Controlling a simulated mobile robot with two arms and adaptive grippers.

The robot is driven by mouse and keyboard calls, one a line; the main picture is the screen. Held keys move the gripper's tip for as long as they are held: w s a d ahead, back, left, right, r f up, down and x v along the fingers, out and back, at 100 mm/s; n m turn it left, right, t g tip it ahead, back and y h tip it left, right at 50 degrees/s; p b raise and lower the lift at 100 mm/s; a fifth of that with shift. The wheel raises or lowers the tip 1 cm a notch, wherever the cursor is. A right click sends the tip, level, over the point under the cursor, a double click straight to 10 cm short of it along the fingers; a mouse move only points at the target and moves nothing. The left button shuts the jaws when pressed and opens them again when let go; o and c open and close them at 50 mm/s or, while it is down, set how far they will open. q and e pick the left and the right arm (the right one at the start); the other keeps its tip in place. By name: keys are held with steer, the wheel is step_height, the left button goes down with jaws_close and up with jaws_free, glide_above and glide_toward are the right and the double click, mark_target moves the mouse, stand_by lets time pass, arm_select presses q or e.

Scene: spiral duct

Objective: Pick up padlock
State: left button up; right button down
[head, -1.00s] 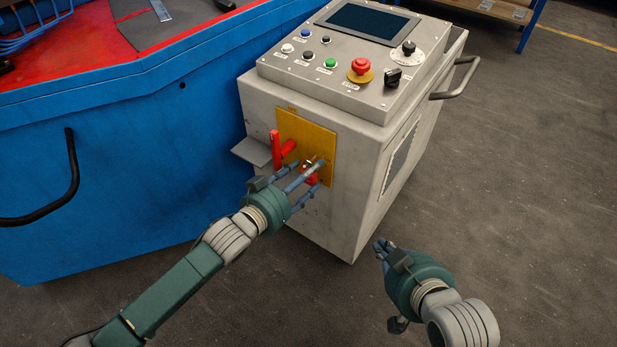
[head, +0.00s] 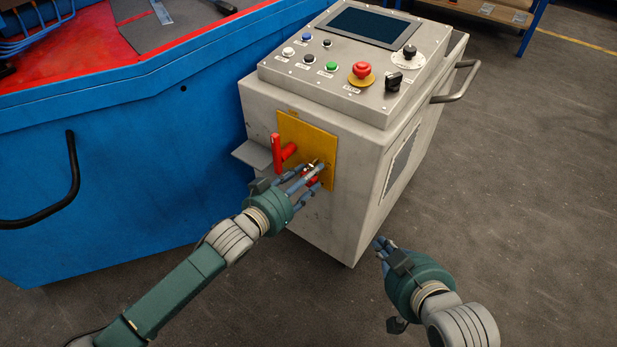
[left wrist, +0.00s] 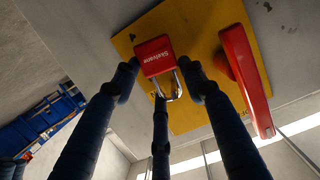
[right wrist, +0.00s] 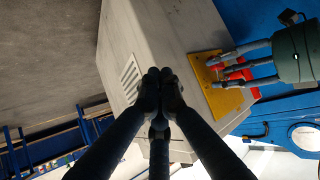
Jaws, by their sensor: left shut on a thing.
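The red padlock (left wrist: 155,55) with a silver shackle (left wrist: 172,90) is in front of the yellow plate (left wrist: 190,45) on the grey cabinet. My left gripper (left wrist: 160,82) is shut on the padlock, with fingers on both sides of it and one below. In the head view the left gripper (head: 308,180) is at the plate, and its fingers mostly hide the padlock. I cannot tell whether the shackle still passes through anything. My right gripper (right wrist: 160,88) is shut and empty, its fingertips together; in the head view it (head: 380,247) hangs right of the cabinet.
A red lever handle (head: 282,152) is on the yellow plate, just left of the padlock. The grey cabinet (head: 350,210) has a sloped panel with buttons and a red emergency stop (head: 361,72). A blue machine (head: 130,160) stands at the left. The floor at the right is clear.

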arm_select(q)
steer(key=shift+r, duration=0.1)
